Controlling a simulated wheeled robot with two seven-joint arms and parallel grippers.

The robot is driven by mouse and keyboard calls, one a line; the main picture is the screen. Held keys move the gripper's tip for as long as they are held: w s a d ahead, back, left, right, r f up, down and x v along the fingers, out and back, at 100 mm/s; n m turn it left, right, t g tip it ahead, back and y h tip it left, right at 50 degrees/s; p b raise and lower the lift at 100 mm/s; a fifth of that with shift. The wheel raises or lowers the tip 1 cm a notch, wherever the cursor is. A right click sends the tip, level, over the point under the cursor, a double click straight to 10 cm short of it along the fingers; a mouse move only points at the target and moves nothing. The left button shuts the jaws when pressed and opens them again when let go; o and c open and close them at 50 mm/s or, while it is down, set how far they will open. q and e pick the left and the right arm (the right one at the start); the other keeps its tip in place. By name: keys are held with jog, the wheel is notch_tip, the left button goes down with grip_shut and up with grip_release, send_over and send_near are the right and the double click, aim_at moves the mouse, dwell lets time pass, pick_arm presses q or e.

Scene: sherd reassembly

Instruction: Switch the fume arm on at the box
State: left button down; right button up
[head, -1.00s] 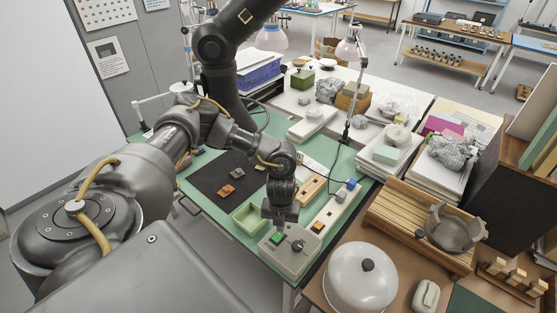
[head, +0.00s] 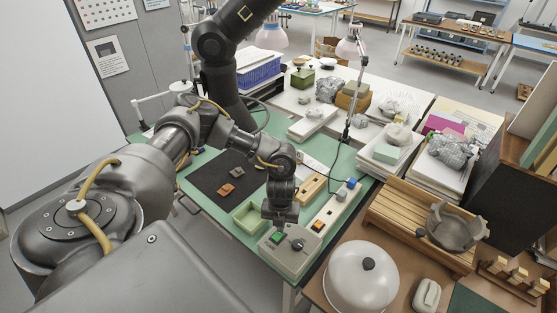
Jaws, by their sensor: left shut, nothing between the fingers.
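The control box (head: 293,260) is a grey-green box at the front edge of the green table. It has a green button (head: 277,238) and a dark knob (head: 298,244) on its top. My left gripper (head: 279,224) is shut and empty, pointing down just above the green button at the box's back edge. Whether its fingertips touch the button I cannot tell. A thick dark tube (head: 222,75), seemingly the fume arm, comes down from the top behind my arm. My right gripper is not in view.
A green tray (head: 249,217) lies left of the box. A white power strip (head: 335,208) with orange and blue switches lies to its right. A white dome (head: 361,284) and a slatted wooden crate (head: 402,225) stand further right. Sherds lie on a dark mat (head: 213,182).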

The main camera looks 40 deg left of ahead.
pick_arm(q)
jog(key=shift+f+b, duration=0.35)
jog(key=shift+f, duration=0.25)
jog(key=shift+r, duration=0.1)
notch_tip(320, 180, up, 7)
jog(key=p, duration=0.6)
jog(key=shift+p, duration=0.4)
dwell(0.3)
